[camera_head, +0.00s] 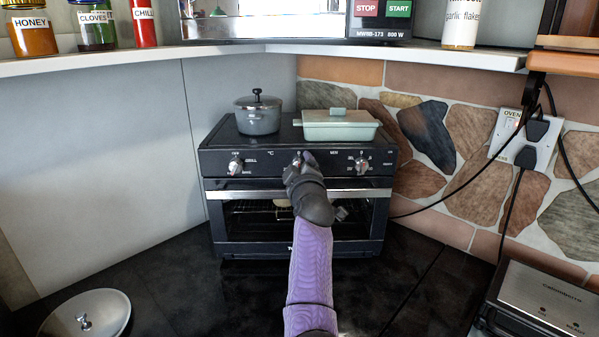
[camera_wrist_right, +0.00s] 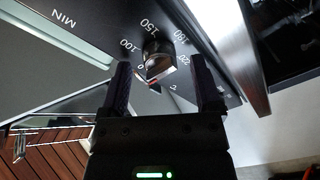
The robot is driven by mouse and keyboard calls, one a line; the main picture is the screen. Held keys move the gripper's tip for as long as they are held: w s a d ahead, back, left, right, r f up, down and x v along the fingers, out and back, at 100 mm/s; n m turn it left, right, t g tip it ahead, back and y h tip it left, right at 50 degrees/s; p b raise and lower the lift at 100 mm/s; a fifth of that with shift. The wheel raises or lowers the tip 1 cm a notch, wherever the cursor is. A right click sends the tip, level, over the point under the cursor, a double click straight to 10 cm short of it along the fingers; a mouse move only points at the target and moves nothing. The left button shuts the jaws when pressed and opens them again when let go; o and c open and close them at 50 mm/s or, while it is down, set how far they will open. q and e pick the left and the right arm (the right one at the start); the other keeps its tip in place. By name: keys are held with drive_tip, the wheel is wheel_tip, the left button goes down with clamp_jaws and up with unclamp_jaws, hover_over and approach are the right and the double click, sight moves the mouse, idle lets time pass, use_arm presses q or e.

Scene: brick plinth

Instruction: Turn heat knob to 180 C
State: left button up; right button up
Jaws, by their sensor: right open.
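The oven (camera_head: 225,165) stands in the corner, with a row of knobs on its dark front panel. The heat knob (camera_wrist_right: 158,54) shows in the right wrist view, dark with a shiny face, ringed by white marks that include 100, 150 and 180. Its exact pointer setting is hard to read. My right gripper (camera_head: 302,160) is in front of the middle of the panel and hides this knob in the head view. In the right wrist view its two open fingers (camera_wrist_right: 160,66) stand on either side of the knob, with gaps showing. My left gripper is not in view.
Other knobs sit at the panel's left (camera_head: 236,166) and right (camera_head: 361,163). A grey pot (camera_head: 258,117) and a pale green lidded dish (camera_head: 338,128) stand on the oven. A shelf (camera_head: 225,56) runs above. A wall socket (camera_head: 520,140) with cables is at right.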

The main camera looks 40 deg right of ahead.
drive_tip(key=shift+w+d, duration=0.1)
clamp_jaws()
idle(0.3)
